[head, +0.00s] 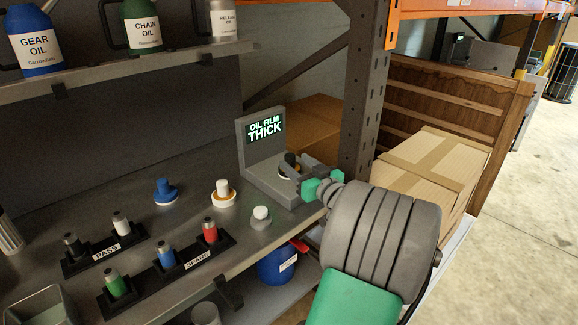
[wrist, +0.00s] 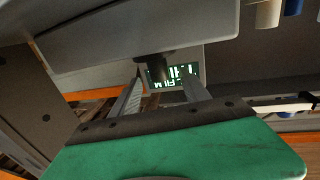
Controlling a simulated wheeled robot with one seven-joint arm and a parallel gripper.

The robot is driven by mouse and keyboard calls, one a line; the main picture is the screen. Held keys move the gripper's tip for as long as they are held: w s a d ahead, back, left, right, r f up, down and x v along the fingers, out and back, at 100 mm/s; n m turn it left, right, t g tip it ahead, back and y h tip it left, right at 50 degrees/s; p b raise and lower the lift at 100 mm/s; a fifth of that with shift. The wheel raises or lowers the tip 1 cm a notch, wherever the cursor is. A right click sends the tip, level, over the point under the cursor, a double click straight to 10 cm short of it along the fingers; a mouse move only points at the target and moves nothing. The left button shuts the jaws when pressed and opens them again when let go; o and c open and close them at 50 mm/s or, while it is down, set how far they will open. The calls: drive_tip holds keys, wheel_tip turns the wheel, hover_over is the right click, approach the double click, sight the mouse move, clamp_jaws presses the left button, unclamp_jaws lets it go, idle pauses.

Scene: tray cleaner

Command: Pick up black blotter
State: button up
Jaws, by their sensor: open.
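A black blotter (head: 289,160), a small black knob-topped piece with a thin orange band, stands on the oil film gauge (head: 262,178) in front of its lit screen. My gripper (head: 297,170) is at the gauge, fingers open and level with the black piece, partly hiding it. In the wrist view, which is upside down, the black piece (wrist: 153,66) shows between and beyond the two open fingers (wrist: 161,78). I cannot tell whether either finger touches it. Another dark-topped piece (head: 72,243) stands in the PASS rack (head: 105,252) at left.
The gauge screen (head: 265,127) reads "OIL FILM THICK". The SPARE rack (head: 195,259) holds green, blue and red ones. A steel upright (head: 360,90) rises close behind my gripper.

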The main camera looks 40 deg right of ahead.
drive_tip(key=w, duration=0.2)
drive_tip(key=shift+w+d, duration=0.25)
drive_tip(key=shift+w, duration=0.1)
drive_tip(key=shift+s, duration=0.1)
drive_tip(key=shift+c, duration=0.2)
clamp_jaws()
